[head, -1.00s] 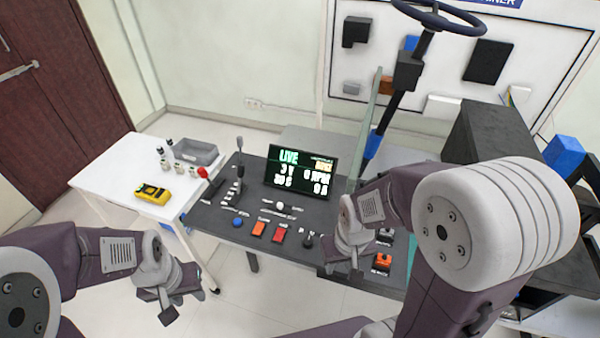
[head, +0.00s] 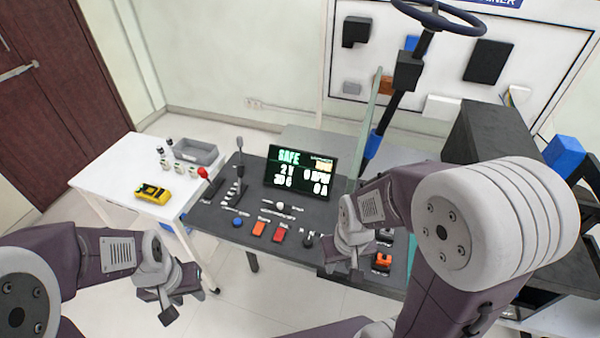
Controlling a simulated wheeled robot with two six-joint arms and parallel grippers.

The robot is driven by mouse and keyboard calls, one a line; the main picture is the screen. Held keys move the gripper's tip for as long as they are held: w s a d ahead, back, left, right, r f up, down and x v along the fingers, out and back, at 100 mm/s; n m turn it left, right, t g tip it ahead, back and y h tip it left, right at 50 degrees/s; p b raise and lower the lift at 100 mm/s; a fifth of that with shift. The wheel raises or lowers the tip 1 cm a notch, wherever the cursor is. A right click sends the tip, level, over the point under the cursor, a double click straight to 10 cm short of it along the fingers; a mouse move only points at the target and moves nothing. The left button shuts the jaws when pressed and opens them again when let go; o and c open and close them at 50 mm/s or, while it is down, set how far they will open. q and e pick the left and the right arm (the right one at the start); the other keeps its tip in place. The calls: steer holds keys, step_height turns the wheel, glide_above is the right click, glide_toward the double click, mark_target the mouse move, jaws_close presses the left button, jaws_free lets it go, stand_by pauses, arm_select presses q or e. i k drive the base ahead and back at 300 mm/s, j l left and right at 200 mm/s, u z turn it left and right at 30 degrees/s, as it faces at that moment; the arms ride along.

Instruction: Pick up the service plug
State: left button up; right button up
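An orange and black piece (head: 382,260), which looks like the service plug, sits at the right end of the dark console (head: 222,222). Its label is too small to read, and my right arm partly crowds that corner. My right gripper (head: 350,262) is just left of the orange piece, pointing down. Its fingertips are too hidden to tell whether they are apart, and I see nothing held. My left gripper (head: 189,300) is open and empty, over the floor in front of the console's left side.
The console display (head: 301,173) reads SAFE. A red-knobbed lever (head: 204,174) and coloured buttons (head: 259,228) sit on the console. A white side table (head: 105,168) holds a yellow meter (head: 153,193) and a grey tray (head: 199,152). A clear upright panel (head: 366,130) rises behind my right gripper.

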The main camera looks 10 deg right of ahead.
mark_target(381, 260)
steer(key=z, duration=1.55)
steer(key=i+u, duration=0.45)
steer(key=i+l, duration=0.05)
steer(key=i, duration=0.05)
